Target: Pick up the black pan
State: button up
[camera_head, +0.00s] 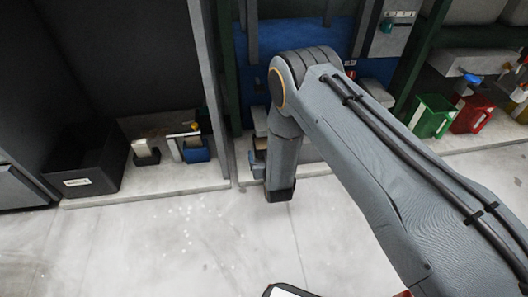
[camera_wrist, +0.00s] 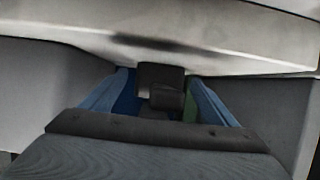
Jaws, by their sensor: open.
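Toward the left of the head view, a small dark pan (camera_head: 146,159) with pale contents stands on a pale ledge. A larger black bin (camera_head: 85,170) with a white label stands to its left. I cannot tell for certain which one is the black pan. In the head view my arm reaches down to the right of both, apart from them, and its end is mostly hidden. In the wrist view the dark parts of my gripper (camera_wrist: 162,88) show between blue slanted surfaces. Nothing is seen held.
A blue bin (camera_head: 196,152) stands right of the small pan. Green (camera_head: 430,117) and red (camera_head: 471,113) bins stand at the right. A grey post (camera_head: 210,90) rises beside the left bay. The pale floor (camera_head: 150,245) in front is clear.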

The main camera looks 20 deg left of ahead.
jog(key=shift+c, duration=0.4)
jog(key=c, duration=1.1)
jog(key=shift+r, duration=0.15)
